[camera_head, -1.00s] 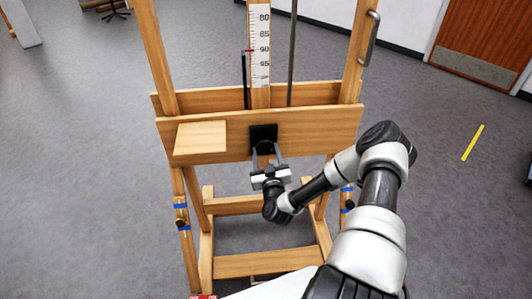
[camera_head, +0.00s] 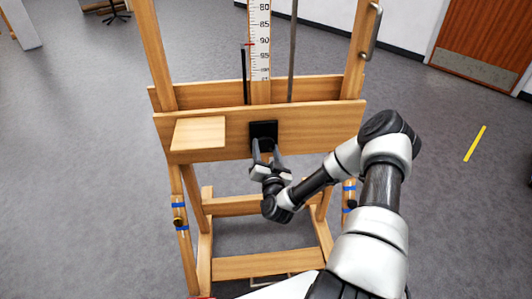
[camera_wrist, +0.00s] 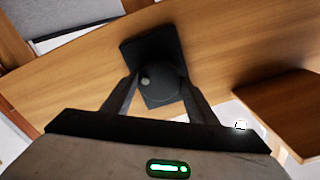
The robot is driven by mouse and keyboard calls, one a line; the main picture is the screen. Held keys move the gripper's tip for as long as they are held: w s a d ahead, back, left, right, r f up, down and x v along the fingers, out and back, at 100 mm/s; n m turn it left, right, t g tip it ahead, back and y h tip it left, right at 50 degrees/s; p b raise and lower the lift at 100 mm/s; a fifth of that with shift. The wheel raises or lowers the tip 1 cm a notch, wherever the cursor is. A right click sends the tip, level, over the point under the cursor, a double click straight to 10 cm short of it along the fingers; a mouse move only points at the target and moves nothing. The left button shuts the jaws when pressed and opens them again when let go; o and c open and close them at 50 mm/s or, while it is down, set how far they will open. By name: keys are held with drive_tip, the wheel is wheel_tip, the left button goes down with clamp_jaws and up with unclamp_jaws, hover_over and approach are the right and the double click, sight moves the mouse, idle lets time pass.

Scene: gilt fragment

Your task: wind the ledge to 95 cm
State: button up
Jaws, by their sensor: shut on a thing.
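A wooden easel carries a wide front ledge (camera_head: 320,125). A white scale (camera_head: 260,60) stands behind the ledge on the central post, its numbers growing downward. A small red mark (camera_head: 249,45), atop a dark upright rod, lies just below the 90 line. A black square plate (camera_head: 263,130) sits on the ledge's front and also shows in the wrist view (camera_wrist: 135,48). My gripper (camera_head: 268,148) is shut on the round dark knob (camera_wrist: 157,82) in front of this plate; in the wrist view one finger lies on either side of it.
A small wooden shelf (camera_head: 199,131) juts from the ledge, left of the knob. Blue bands (camera_head: 180,205) mark the easel's legs. A metal handle (camera_head: 373,32) is on the right upright. Grey floor is clear around the easel; a yellow strip (camera_head: 474,143) lies to the right.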

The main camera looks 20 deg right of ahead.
drive_tip(key=m+b, duration=0.2)
drive_tip(key=m, duration=0.2)
drive_tip(key=shift+f+m, duration=0.15)
drive_tip(key=shift+m, duration=0.25)
drive_tip(key=m+b, duration=0.1)
drive_tip(key=m, duration=0.2)
drive_tip(key=shift+m+b, duration=0.3)
drive_tip(key=m+b, duration=0.1)
drive_tip(key=m, duration=0.3)
drive_tip(key=shift+m+b, duration=0.3)
drive_tip(key=m+b, duration=0.1)
drive_tip(key=m, duration=0.2)
drive_tip(key=shift+m, duration=0.4)
drive_tip(key=m+b, duration=0.1)
drive_tip(key=m, duration=0.3)
drive_tip(key=shift+b, duration=0.3)
drive_tip(key=m+b, duration=0.1)
drive_tip(key=m, duration=0.3)
drive_tip(key=m+b, duration=0.1)
drive_tip(key=m, duration=0.3)
drive_tip(key=shift+m+h, duration=0.3)
drive_tip(key=shift+r+m+b, duration=0.15)
drive_tip(key=shift+m+b, duration=0.25)
drive_tip(key=shift+m, duration=0.6)
drive_tip(key=shift+r+m+b, duration=0.1)
drive_tip(key=shift+m+b, duration=0.3)
drive_tip(key=shift+m, duration=0.6)
